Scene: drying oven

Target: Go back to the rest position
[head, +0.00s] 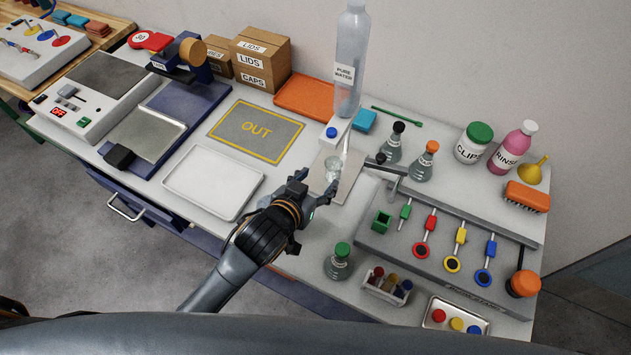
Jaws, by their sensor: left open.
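My left gripper (316,193) reaches in over the middle of the white bench in the head view, with its arm coming from the lower left. Its fingers are open near a small clear glass beaker (333,166) on a grey plate (350,172). The beaker stands just beyond the fingertips; whether they touch I cannot tell. My right gripper is not in view.
A tall pure water bottle (350,60) stands behind the beaker. An empty white tray (212,182) lies left of my gripper, and a flask with a green cap (339,262) stands to its right. A tool rack (440,235) fills the bench's right side.

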